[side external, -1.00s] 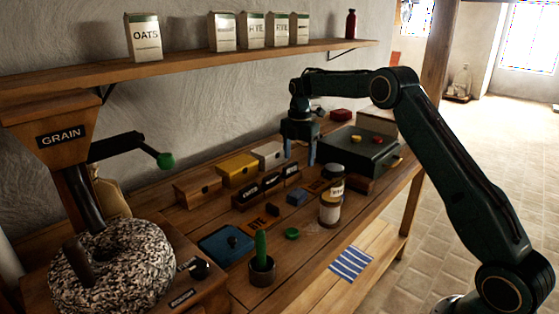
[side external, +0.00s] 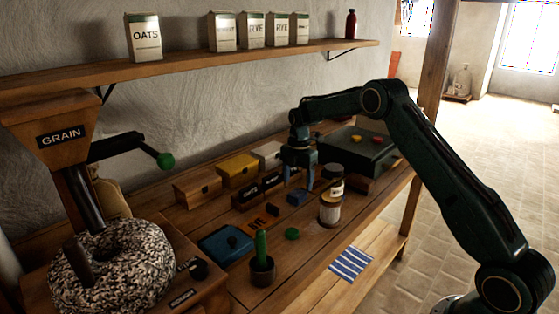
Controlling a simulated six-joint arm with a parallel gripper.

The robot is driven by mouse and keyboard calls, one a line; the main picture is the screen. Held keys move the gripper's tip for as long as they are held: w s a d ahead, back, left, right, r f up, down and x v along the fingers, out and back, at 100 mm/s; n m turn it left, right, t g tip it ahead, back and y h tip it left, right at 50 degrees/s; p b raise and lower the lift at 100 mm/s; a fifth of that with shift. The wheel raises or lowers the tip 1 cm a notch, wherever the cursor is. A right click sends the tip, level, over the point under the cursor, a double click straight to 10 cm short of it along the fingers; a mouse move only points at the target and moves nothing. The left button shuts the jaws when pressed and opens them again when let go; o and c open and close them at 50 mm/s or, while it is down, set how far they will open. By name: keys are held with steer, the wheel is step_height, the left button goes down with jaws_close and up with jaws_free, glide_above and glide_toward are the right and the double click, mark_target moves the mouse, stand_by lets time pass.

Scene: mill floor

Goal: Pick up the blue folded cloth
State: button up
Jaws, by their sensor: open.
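A small dark blue block-like thing (side external: 297,198) lies on the bench among small boxes; it is too small to tell whether it is folded cloth. A blue and white striped cloth (side external: 350,264) lies flat on the lower bench shelf at the front. My gripper (side external: 300,179) points down, open, with its fingertips just above and behind the small blue thing in this view. I cannot tell whether they touch it. Nothing shows between the fingers.
Two jars (side external: 330,208) stand close right of my gripper. A dark green box (side external: 357,150) is behind them. Wooden, yellow (side external: 237,170) and white boxes line the wall side.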

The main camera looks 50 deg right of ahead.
mark_target(297, 193)
steer(key=shift+a+f, duration=0.15)
steer(key=shift+f, duration=2.45)
steer(key=c, duration=1.1)
